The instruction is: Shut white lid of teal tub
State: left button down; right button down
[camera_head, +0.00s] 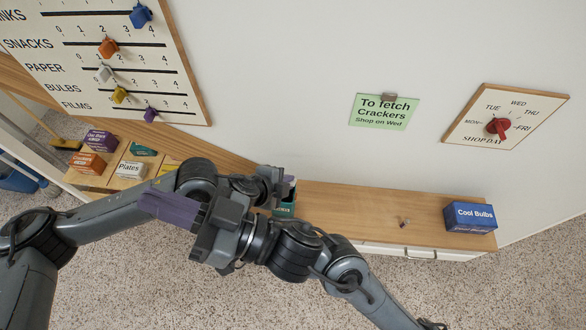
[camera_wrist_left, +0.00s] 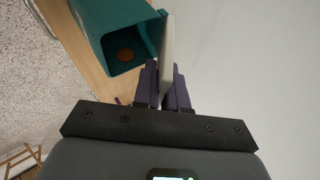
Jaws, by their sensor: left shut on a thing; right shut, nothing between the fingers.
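The teal tub (camera_head: 288,207) stands on the wooden counter, mostly hidden behind my left gripper (camera_head: 276,183) in the head view. In the left wrist view the tub (camera_wrist_left: 128,58) is open at the top, with a round orange-brown thing inside. The white lid (camera_wrist_left: 167,40) stands up from the tub's rim, seen nearly edge-on. My left gripper (camera_wrist_left: 165,68) is shut on the lid, one purple finger on each side. My right gripper (camera_head: 150,204) is shut and empty, its purple fingers pointing left, well away from the tub.
A blue Cool Bulbs box (camera_head: 470,217) stands at the counter's right end, with a small item (camera_head: 404,222) left of it. Several boxes, including Plates (camera_head: 130,169), stand at the left. My two arms cross in front of the counter. The counter right of the tub is mostly clear.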

jog(key=s+a+f+n+g+h, duration=0.3)
jog(key=a+n+g+h, duration=0.6)
jog(key=n+g, duration=0.15)
jog(key=w+d+r+m+t+h, duration=0.3)
jog(key=w+d+m+t+h, duration=0.25)
jog(key=w, duration=0.55)
jog(key=m+h, duration=0.8)
jog(key=m, duration=1.1)
send_over(293, 182)
jog(key=shift+t, duration=0.4)
jog(key=shift+f, duration=11.35)
